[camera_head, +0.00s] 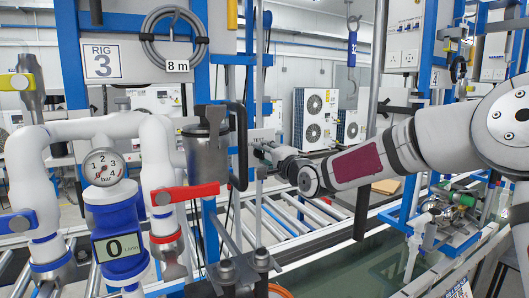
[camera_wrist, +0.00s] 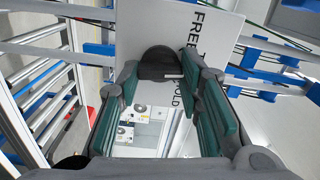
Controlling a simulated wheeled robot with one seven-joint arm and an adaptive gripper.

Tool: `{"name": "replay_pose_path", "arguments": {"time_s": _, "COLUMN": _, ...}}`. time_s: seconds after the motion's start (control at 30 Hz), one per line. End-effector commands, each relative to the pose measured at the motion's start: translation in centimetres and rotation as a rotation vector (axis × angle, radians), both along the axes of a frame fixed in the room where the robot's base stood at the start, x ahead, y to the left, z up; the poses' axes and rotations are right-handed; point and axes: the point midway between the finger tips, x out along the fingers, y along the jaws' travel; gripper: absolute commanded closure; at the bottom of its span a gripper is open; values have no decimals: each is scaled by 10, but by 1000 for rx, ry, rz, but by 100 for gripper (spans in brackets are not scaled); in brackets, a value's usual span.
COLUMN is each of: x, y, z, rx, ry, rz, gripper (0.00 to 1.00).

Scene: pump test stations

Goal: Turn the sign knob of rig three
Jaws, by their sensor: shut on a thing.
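The sign knob (camera_wrist: 160,64) is dark and rounded, with a pale line on it. It sits on a white sign plate (camera_wrist: 208,38) with the word FREE and partly hidden lettering ending in OLD. My gripper (camera_wrist: 163,72) has its green-padded fingers on both sides of the knob and is shut on it. In the head view my gripper (camera_head: 259,151) reaches in from the right beside the grey cylinder of rig three.
The RIG 3 plate (camera_head: 102,62), a coiled hose (camera_head: 174,38) and white piping with a pressure gauge (camera_head: 104,168) stand left. A red lever (camera_head: 184,194) and a black handle (camera_head: 240,145) are close to my gripper. Blue posts and metal rails surround it.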

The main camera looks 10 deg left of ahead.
Motion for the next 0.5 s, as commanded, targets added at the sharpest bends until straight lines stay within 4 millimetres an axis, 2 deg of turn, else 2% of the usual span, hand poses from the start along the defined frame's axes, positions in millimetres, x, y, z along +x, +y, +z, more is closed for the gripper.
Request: {"name": "replay_pose_path", "arguments": {"time_s": 0.5, "x": 1, "y": -1, "z": -1, "rx": 128, "ry": 86, "rz": -2, "gripper": 95}}
